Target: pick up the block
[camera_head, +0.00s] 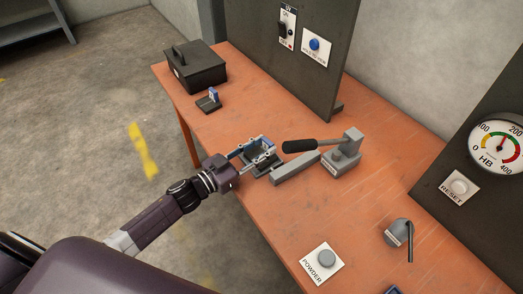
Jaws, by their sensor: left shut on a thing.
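My left gripper (258,156) reaches in from the lower left over the orange table. Its fingers are shut on a small dark block with a blue part (266,143), beside the grey lever device. The fingers hide much of the block, and I cannot tell whether it is clear of the surface below it. My right gripper is not in view.
The grey device (345,150) with a black-handled lever stands just right of my gripper. A POWDER button (326,259) and a grey knob (398,232) are nearer. A dark panel (290,50) rises behind.

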